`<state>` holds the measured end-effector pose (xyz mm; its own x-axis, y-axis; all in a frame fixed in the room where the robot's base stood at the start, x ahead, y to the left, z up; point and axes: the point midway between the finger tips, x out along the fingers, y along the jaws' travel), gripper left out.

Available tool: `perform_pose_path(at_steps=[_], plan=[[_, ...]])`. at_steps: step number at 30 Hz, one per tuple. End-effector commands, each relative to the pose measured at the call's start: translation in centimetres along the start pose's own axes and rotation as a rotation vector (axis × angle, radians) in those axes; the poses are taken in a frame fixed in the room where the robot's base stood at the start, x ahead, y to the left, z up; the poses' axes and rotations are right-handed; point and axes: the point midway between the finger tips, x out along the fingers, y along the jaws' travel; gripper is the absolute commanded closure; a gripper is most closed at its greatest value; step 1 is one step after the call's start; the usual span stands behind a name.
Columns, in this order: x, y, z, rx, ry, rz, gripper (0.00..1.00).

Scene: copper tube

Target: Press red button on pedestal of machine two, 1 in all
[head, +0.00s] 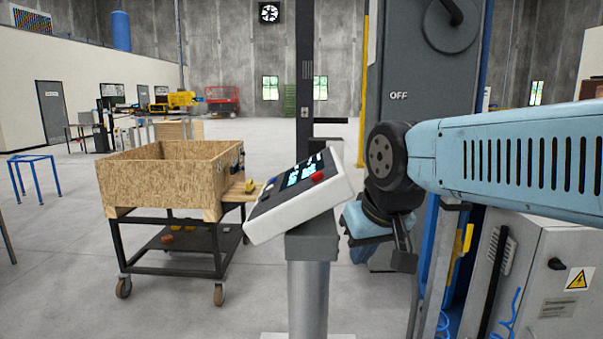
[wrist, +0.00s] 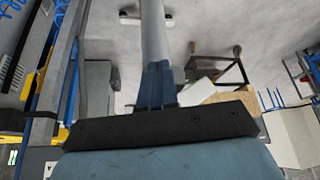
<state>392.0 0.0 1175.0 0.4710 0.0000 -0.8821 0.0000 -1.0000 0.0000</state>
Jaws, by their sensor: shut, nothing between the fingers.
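The red button (head: 317,177) sits on the upper right of the sloped control panel (head: 300,205), beside lit displays. The panel is white-edged and tops a grey pedestal (head: 308,300) in the middle of the head view. My gripper shows in the wrist view (wrist: 157,75), its blue fingers shut and empty. In the head view my blue hand hangs low just right of the pedestal, below button height. Its fingertips are not clear there. The button cannot be made out in the wrist view. A grey post (wrist: 154,30) lies behind the fingers there.
A wooden crate (head: 160,180) on a wheeled black cart stands left of the pedestal. A tall grey cabinet marked OFF (head: 415,75) stands behind my arm. A grey electrical box (head: 540,275) is at lower right. Open floor lies behind and at far left.

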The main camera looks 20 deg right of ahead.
Motion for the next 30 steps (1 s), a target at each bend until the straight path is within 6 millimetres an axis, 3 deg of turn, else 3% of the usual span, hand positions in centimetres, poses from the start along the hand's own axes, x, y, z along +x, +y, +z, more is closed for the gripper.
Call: perform_pose_path(at_steps=[9,14,17,30], plan=[[-0.1,0.0,-0.2,-0.005,0.0,0.003,1.0],[-0.4,0.3,-2.6,-0.067,-0.004,0.042,1.0],[-0.7,0.8,-5.8,-0.151,-0.009,0.092,1.0],[0.2,0.1,-23.6,-0.605,-0.029,0.332,1.0]])
